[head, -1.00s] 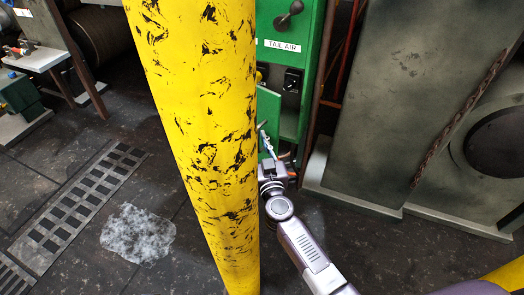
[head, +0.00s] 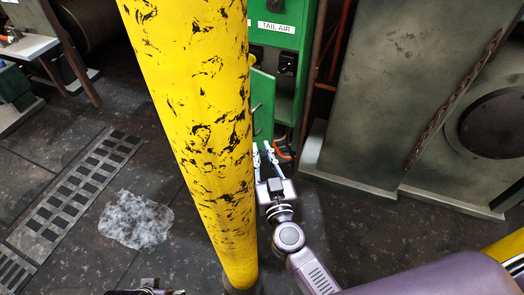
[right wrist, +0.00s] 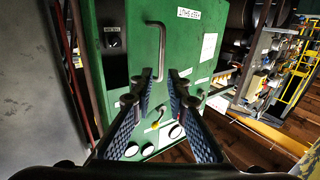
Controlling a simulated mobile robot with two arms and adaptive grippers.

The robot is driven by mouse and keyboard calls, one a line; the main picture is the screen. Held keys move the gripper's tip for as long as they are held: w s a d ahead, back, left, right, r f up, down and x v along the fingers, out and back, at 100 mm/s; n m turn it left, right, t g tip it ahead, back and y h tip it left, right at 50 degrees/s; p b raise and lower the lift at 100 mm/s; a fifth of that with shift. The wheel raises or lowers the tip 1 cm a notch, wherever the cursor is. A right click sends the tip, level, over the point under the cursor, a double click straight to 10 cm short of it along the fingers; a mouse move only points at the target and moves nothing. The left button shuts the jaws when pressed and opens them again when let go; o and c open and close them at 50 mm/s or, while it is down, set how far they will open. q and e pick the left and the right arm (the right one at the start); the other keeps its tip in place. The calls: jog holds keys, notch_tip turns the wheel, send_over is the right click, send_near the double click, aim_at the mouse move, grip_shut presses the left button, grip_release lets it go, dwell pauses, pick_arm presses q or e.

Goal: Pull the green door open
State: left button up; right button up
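The green door (head: 262,105) is a panel standing out at an angle from the green cabinet (head: 284,62), partly hidden behind the yellow post. In the right wrist view, a green face (right wrist: 125,65) carries a bent metal handle (right wrist: 162,50). My right gripper (head: 264,146) is just below the door in the head view, fingers spread and pointing up at it. In the right wrist view its open fingers (right wrist: 161,88) frame the handle's lower end; whether they touch it I cannot tell. Only a sliver of what looks like my left gripper (head: 148,288) shows at the bottom edge.
A thick yellow post (head: 205,130) stands close to the left of my right gripper and the door. A large grey machine (head: 390,90) stands to the right. An orange cable or pipe (head: 283,152) lies beside the gripper.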

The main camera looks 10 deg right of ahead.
jog(key=shift+c, duration=0.2)
jog(key=shift+c, duration=1.2)
jog(key=shift+w+d+r+m, duration=0.25)
jog(key=shift+d+r+m, duration=0.05)
jog(key=shift+d, duration=0.15)
grip_shut()
jog(key=w+d+r+m+g+y+p, duration=0.1)
jog(key=w+d+r+m+y, duration=0.15)
jog(key=d+r+m, duration=0.35)
jog(key=w+d+r+m+y+p, duration=0.1)
jog(key=d+r+m+y, duration=0.3)
jog(key=d+m, duration=0.35)
pick_arm(q)
notch_tip(320, 180, down, 12)
jog(key=s+p, duration=0.1)
jog(key=s, duration=0.1)
jog(key=shift+r+g, duration=0.25)
jog(key=shift+g, duration=0.15)
pick_arm(e)
jog(key=w+a, duration=0.6)
jog(key=shift+w+f, duration=0.2)
jog(key=shift+w, duration=0.15)
pick_arm(q)
jog(key=shift+s, duration=0.1)
